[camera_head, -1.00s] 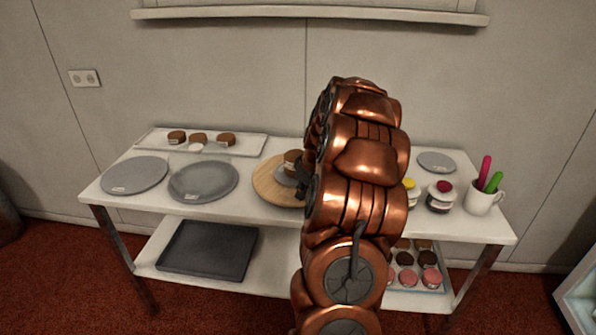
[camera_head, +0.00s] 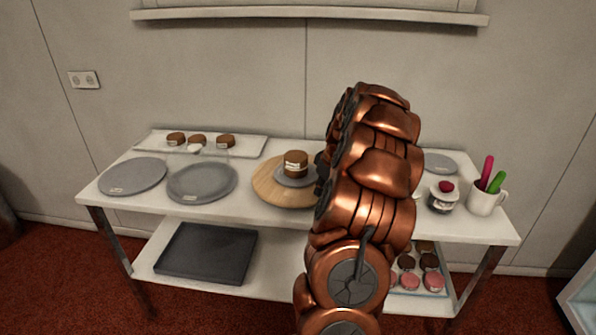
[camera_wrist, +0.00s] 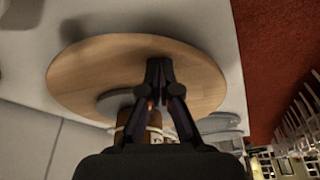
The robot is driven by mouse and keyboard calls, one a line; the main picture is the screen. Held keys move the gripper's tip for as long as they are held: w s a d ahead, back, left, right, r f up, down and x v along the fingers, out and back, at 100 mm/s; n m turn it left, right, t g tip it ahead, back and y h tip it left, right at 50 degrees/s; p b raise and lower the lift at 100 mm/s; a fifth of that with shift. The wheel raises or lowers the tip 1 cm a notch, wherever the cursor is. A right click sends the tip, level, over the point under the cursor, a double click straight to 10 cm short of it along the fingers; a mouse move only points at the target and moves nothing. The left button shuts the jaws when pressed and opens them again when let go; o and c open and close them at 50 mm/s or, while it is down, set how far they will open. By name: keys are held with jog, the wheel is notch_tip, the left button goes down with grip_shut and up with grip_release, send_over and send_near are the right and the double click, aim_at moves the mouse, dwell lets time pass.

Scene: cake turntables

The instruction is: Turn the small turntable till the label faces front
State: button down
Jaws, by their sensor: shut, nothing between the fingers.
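A small grey turntable (camera_head: 291,183) sits on a round wooden board (camera_head: 263,190) near the middle of the white table. A brown cake (camera_head: 296,158) stands on it, with a pale label (camera_head: 292,169) on the side toward the head camera, a little left of its middle. In the wrist view the wooden board (camera_wrist: 95,75), the grey turntable (camera_wrist: 110,101) and part of the cake (camera_wrist: 124,118) show. My gripper (camera_wrist: 158,66) is shut and empty, its fingertips over the wooden board beside the grey turntable. I cannot tell whether they touch.
Two larger grey discs (camera_head: 133,176) (camera_head: 203,183) with small labels lie at left. Behind is a tray (camera_head: 255,145) of brown cakes. A red-topped cake (camera_head: 443,197), a grey disc (camera_head: 440,163) and a mug (camera_head: 484,203) of tools stand at right.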

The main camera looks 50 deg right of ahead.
jog(key=shift+d, duration=0.15)
jog(key=shift+s+d+b, duration=0.1)
jog(key=shift+d+b, duration=0.25)
jog(key=shift+d, duration=1.95)
jog(key=shift+r, duration=0.1)
jog(key=shift+a+r, duration=0.1)
jog(key=shift+r, duration=1.2)
